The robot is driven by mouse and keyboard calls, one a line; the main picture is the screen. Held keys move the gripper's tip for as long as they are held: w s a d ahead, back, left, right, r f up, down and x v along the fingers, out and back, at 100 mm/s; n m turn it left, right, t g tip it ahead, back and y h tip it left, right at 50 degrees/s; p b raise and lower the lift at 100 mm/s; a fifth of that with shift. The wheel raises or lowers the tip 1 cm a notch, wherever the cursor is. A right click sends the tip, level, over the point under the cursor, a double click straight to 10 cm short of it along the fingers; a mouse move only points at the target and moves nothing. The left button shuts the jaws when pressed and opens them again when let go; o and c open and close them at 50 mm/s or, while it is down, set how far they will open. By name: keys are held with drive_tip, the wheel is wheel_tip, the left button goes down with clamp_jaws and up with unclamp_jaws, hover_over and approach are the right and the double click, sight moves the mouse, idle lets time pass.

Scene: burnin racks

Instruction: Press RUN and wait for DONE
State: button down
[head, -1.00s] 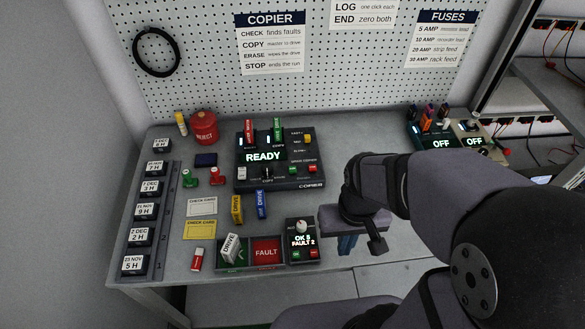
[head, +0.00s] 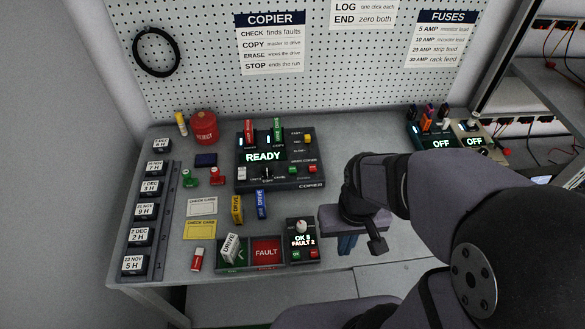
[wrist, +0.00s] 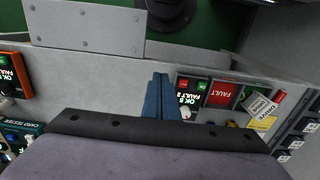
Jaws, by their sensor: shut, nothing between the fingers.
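The copier (head: 281,184) is a black box at the back middle of the bench in the head view. Its screen (head: 263,156) reads READY. A red drive (head: 249,130) and a green drive (head: 277,130) stand upright in its top. On its face are a green button (head: 292,169), a red button (head: 312,169), an amber button (head: 308,139), a white button (head: 242,173) and a dark knob (head: 267,173). Their small labels are too blurred to identify RUN. My gripper (head: 347,246) is shut and empty, right of and nearer than the copier. Its blue fingers show in the wrist view (wrist: 161,82).
A counter box (head: 302,241) and the red FAULT tray (head: 266,252) are left of my gripper. A yellow drive (head: 237,209) and a blue drive (head: 261,205) lie before the copier. Two devices (head: 442,143) reading OFF stand at right.

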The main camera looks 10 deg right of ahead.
idle(0.3)
drive_tip(key=w+a+m+y+p, duration=0.2)
drive_tip(key=w+m+p, duration=0.1)
drive_tip(key=w+a+m+y+p, duration=0.2)
drive_tip(key=w+a+m+p, duration=0.1)
drive_tip(key=w+a+m+y+p, duration=0.1)
drive_tip(key=w+a+m+p, duration=0.2)
drive_tip(key=m, duration=0.1)
drive_tip(key=shift+w+f+g+y, duration=0.3)
drive_tip(key=shift+w+f+y, duration=0.05)
drive_tip(key=shift+f+y, duration=0.05)
drive_tip(key=w+r+m+t, duration=0.2)
drive_tip(key=w+m+t, duration=0.1)
drive_tip(key=w, duration=0.6)
drive_tip(key=w+r+m+t, duration=0.3)
drive_tip(key=w+m+t, duration=0.1)
drive_tip(key=w, duration=0.6)
drive_tip(key=shift+d+r+m+t, duration=0.2)
drive_tip(key=shift+r+m+t, duration=0.15)
drive_tip(key=shift+m, duration=0.45)
